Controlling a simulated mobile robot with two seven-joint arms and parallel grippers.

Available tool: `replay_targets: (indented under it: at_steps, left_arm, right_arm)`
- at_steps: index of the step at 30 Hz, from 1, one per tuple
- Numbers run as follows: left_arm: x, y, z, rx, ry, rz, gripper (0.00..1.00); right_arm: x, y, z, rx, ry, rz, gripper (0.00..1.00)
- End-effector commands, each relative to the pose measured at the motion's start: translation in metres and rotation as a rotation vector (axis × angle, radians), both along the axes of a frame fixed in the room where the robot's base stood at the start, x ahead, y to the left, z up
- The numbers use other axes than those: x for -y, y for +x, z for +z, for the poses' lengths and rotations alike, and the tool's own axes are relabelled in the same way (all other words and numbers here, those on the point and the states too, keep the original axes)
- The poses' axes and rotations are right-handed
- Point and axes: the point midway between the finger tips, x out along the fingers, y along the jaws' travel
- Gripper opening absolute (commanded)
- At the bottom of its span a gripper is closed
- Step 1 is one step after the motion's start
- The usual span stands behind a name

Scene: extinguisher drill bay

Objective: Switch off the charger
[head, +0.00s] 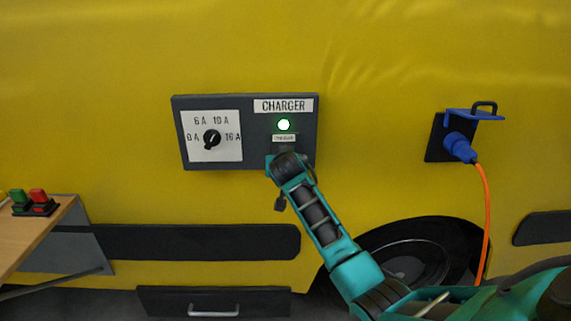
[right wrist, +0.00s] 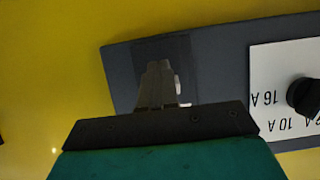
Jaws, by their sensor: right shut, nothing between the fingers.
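The charger panel (head: 256,158) is a dark box on the yellow vehicle side. It has a round black dial (head: 212,139) on a white plate marked 0 A, 6 A, 10 A and 16 A; where the dial points is too small to tell. My left gripper is not in view.
A blue plug (head: 459,147) with an orange cable (head: 486,215) sits in a socket at the right. A bench (head: 40,235) with green and red buttons (head: 38,197) stands at the left. A small dark piece (head: 280,204) hangs below my right gripper. A wheel (head: 410,262) is behind my arm.

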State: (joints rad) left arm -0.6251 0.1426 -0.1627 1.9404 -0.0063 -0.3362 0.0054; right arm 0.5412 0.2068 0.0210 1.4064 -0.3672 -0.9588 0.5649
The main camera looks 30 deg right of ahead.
Motion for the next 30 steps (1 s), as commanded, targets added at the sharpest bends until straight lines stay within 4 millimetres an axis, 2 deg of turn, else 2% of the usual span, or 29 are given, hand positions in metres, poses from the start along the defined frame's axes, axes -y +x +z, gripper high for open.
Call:
replay_targets:
  at_steps: [11, 16, 18, 25, 30]
  left_arm:
    - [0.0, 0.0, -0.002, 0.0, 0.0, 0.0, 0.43]
    - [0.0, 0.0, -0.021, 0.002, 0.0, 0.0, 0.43]
    - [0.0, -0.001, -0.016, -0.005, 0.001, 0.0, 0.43]
    - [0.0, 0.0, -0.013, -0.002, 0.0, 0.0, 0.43]
    - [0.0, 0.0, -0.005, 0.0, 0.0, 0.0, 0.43]
  right_arm:
    - [0.0, 0.001, -0.002, 0.002, -0.002, 0.0, 0.0]
    - [0.002, 0.004, -0.011, 0.047, -0.027, 0.0, 0.0]
    - [0.003, 0.004, -0.003, 0.048, -0.03, -0.001, 0.0]
    - [0.003, 0.004, -0.001, 0.048, -0.03, -0.001, 0.0]
    - [0.003, 0.004, 0.008, 0.05, -0.03, -0.001, 0.0]
